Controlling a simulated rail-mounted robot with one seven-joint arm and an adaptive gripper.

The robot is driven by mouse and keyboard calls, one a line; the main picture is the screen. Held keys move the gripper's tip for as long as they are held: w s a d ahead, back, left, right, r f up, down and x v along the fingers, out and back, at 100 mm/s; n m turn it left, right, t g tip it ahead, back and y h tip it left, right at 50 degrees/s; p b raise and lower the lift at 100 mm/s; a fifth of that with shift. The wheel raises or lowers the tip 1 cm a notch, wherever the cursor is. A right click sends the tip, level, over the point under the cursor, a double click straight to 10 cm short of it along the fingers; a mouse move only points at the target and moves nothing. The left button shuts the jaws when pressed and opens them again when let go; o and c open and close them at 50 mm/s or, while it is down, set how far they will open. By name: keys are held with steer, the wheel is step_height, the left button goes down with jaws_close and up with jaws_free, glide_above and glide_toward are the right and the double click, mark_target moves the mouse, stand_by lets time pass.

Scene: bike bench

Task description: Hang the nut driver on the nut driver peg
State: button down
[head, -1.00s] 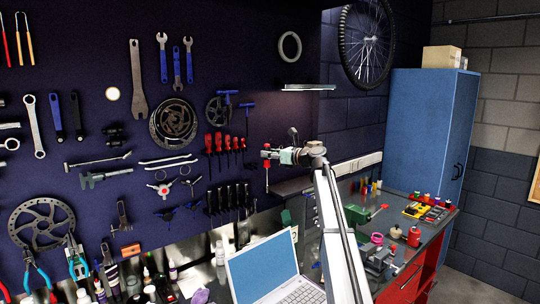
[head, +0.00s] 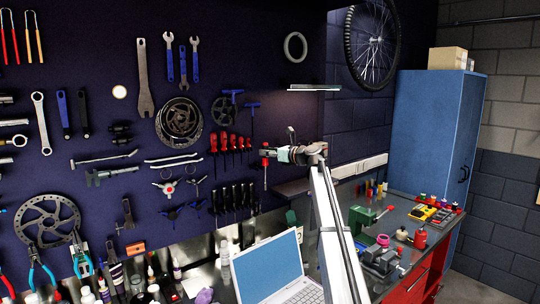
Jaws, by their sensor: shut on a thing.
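My gripper (head: 268,153) is shut on the nut driver (head: 265,172), which has a red handle and a thin shaft. It hangs upright from the fingers with the shaft pointing down, in front of the dark tool board (head: 330,100). Several red-handled drivers (head: 225,144) hang in a row on the board just left of my gripper. I cannot make out the nut driver peg; the gripper and distance hide such small detail. I cannot tell how far the driver is from the board.
Black-handled drivers (head: 235,198) hang below the red row, and a blue T-handle tool (head: 251,106) hangs above. A small shelf (head: 314,87) juts out at upper right.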

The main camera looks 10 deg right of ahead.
steer(key=shift+w+a+f+b, duration=0.1)
steer(key=shift+w+a+f, duration=0.1)
steer(key=shift+w+a, duration=0.45)
steer(key=shift+w+a+f+b, duration=0.1)
steer(key=shift+w+a+f, duration=0.1)
steer(key=shift+w, duration=0.8)
steer(key=shift+w+a+f+b, duration=0.1)
steer(key=shift+w+a+f, duration=0.1)
steer(key=shift+w+a, duration=0.45)
steer(key=shift+w+d, duration=0.15)
steer(key=shift+w, duration=0.1)
steer(key=c, duration=0.7)
jaws_free()
steer(key=shift+f, duration=0.1)
